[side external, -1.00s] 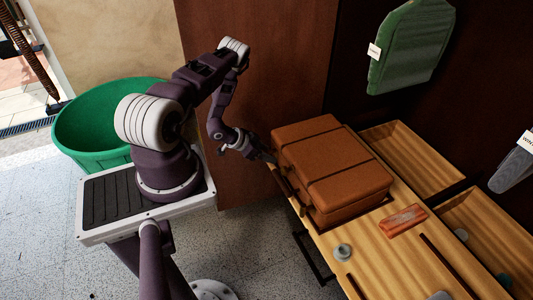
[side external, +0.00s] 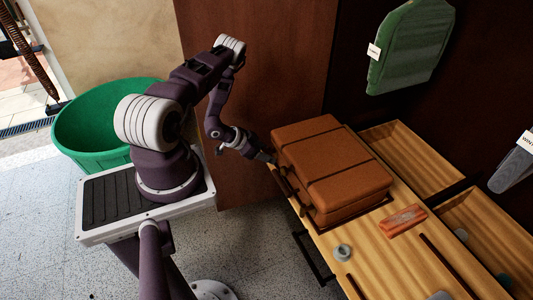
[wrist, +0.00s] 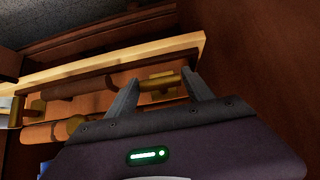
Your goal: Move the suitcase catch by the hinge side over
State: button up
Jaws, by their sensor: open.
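The brown suitcase (side external: 325,170) lies shut on the wooden workbench. My gripper (side external: 265,156) is at the suitcase's far-left front corner. In the wrist view, my gripper (wrist: 160,77) is open, its two fingers spread on either side of a small brass catch (wrist: 158,86). The right fingertip is close to the catch's right end; I cannot tell whether it touches. A second brass catch (wrist: 37,106) shows farther left, with the brown rounded handle (wrist: 75,86) between them. The catches are too small to make out in the side view.
The workbench (side external: 325,238) holds a reddish block (side external: 403,220) and a small grey round piece (side external: 343,252). Open wooden trays (side external: 420,160) lie behind the suitcase. A dark brown panel (side external: 255,90) stands close behind my gripper. A green bin (side external: 95,150) is at left.

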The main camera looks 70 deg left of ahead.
jog(key=v, duration=0.6)
jog(key=shift+s+r, duration=0.1)
jog(key=shift+r, duration=0.05)
